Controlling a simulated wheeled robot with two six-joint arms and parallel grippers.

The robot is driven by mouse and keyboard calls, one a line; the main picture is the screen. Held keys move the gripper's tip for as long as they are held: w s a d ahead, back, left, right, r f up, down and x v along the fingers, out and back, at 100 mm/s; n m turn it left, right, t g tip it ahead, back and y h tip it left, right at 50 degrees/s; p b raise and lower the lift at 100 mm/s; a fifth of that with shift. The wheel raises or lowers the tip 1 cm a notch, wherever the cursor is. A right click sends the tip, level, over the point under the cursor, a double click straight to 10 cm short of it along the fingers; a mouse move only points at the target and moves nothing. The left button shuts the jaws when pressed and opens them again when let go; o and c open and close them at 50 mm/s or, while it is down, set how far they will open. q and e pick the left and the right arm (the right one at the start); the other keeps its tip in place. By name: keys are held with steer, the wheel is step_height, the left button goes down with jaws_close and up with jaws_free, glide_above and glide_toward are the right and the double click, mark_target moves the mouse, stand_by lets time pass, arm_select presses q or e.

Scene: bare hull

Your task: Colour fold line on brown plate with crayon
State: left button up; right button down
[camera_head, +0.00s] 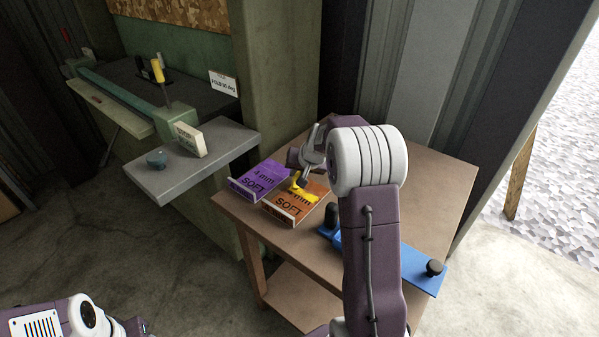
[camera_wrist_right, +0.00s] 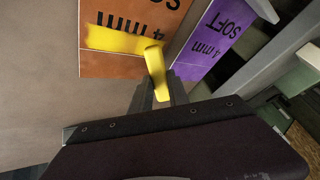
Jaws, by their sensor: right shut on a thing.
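The brown plate (camera_head: 299,202), orange-brown and marked "4 mm SOFT", lies on the small table. In the right wrist view, a yellow band (camera_wrist_right: 112,38) runs across the brown plate (camera_wrist_right: 100,64). My right gripper (camera_head: 305,180) is over this plate, shut on the yellow crayon (camera_wrist_right: 154,58). The crayon's far end is at the band's right end, near the plate's edge; I cannot tell whether it touches. The right gripper's fingers also show in the wrist view (camera_wrist_right: 157,92). Of my left arm only links show at the lower left; its gripper is out of view.
A purple "4 mm SOFT" plate (camera_head: 257,180) lies left of the brown one. A blue tool with black knobs (camera_head: 411,268) lies on the table (camera_head: 430,210) at right, partly behind my arm. A grey bench (camera_head: 205,160) with a bending machine stands at left.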

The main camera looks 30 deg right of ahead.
step_height(320, 180, up, 7)
steer(key=p, duration=0.6)
stand_by(0.4)
step_height(320, 180, down, 6)
steer(key=b, duration=0.5)
steer(key=shift+b, duration=0.3)
steer(key=shift+f+b, duration=0.55)
stand_by(0.4)
